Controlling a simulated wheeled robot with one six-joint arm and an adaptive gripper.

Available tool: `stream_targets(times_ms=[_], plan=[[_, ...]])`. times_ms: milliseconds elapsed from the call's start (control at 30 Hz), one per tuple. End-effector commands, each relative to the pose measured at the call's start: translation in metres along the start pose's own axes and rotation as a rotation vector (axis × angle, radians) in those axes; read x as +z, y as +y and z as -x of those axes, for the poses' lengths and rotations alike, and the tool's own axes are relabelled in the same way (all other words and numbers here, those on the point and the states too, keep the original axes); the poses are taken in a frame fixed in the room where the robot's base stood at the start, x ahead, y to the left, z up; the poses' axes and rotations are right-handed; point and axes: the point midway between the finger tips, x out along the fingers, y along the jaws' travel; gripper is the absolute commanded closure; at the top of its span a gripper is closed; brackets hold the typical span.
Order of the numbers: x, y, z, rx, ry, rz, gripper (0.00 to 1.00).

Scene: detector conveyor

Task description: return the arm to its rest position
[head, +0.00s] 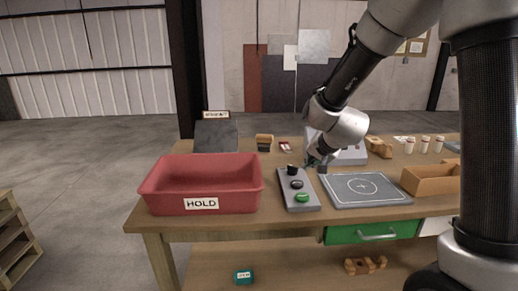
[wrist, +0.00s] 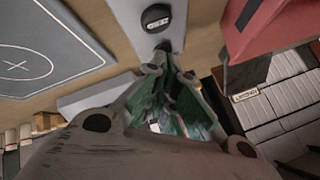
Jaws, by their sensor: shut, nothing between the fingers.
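My gripper (head: 316,163) is above the work table (head: 160,219), near the far end of the grey button panel (head: 290,203). It is shut and empty. My arm reaches down to it from the upper right. In the wrist view the closed fingers (wrist: 166,62) point toward the panel (wrist: 140,38) and a dark labelled button (wrist: 156,17). I cannot tell whether the fingertips touch the panel.
A red HOLD bin (head: 227,186) stands left of the panel. A grey plate with a circled cross (head: 350,196) lies to its right. A grey box (head: 350,156) stands behind my gripper. A wooden tray (head: 425,188) and several small bottles (head: 424,145) are farther right.

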Motion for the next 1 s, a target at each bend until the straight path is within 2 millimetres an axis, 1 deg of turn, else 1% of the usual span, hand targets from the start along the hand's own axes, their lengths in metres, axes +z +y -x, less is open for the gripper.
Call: stream_targets(times_ms=[33, 67, 100, 167, 200, 267, 300, 367, 400, 500, 600, 700, 800, 1000], plan=[[-0.006, 0.002, 0.031, -0.012, -0.018, 0.038, 1.0], [-0.007, 0.005, 0.048, -0.013, -0.037, 0.068, 1.0], [-0.006, 0.011, 0.071, -0.013, -0.062, 0.11, 1.0], [-0.003, 0.022, 0.105, -0.005, -0.097, 0.174, 1.0], [0.0, 0.031, 0.128, 0.003, -0.117, 0.216, 1.0], [0.006, 0.047, 0.161, 0.023, -0.147, 0.279, 1.0], [0.012, 0.059, 0.183, 0.04, -0.167, 0.32, 1.0], [0.021, 0.079, 0.214, 0.071, -0.194, 0.379, 1.0], [0.028, 0.092, 0.234, 0.094, -0.21, 0.414, 1.0], [0.045, 0.123, 0.274, 0.153, -0.248, 0.484, 1.0], [0.06, 0.148, 0.302, 0.205, -0.277, 0.53, 1.0], [0.07, 0.162, 0.319, 0.238, -0.296, 0.555, 1.0], [0.074, 0.169, 0.325, 0.253, -0.305, 0.564, 1.0], [0.074, 0.169, 0.326, 0.255, -0.308, 0.566, 1.0]])
